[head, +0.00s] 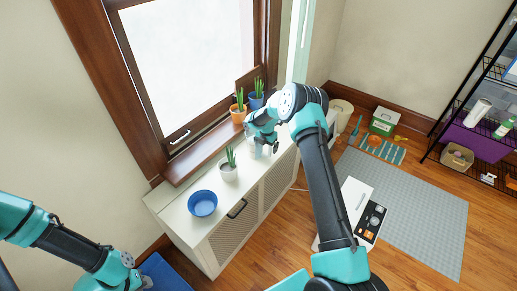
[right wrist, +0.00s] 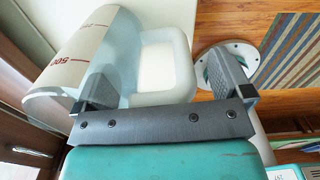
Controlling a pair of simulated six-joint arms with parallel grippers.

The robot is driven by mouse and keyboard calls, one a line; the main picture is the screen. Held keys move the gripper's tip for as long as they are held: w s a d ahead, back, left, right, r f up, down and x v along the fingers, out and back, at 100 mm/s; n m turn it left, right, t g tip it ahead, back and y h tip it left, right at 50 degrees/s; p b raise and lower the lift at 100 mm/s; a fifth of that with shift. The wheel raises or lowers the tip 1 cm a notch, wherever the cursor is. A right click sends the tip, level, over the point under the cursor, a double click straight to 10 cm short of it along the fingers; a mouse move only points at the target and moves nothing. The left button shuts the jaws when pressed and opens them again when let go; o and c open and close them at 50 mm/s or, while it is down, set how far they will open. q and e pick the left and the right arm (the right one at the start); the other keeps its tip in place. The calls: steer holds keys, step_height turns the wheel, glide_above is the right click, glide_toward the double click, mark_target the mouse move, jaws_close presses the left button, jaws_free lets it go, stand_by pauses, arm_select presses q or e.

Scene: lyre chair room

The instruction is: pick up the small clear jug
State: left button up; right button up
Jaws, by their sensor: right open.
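The small clear jug (head: 262,152) stands on the white cabinet below the window, mostly hidden by my right gripper (head: 272,145). In the right wrist view the jug (right wrist: 75,62) is large and close, pale and translucent, with red markings and "500". A whitish looped part of it, which looks like the handle (right wrist: 165,62), lies between the two spread fingers of my right gripper (right wrist: 165,85). The fingers are open; whether either touches the jug I cannot tell. My left gripper (head: 143,282) is low at the left, small and partly hidden, away from the jug.
On the white cabinet (head: 215,240) are a blue bowl (head: 203,203) and a plant in a pale pot (head: 229,172). Plants in an orange pot (head: 238,115) and a blue pot (head: 257,101) stand by the window behind. A grey mat (head: 420,220) covers floor at right.

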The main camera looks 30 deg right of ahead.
stand_by(0.3)
steer(key=c, duration=1.5)
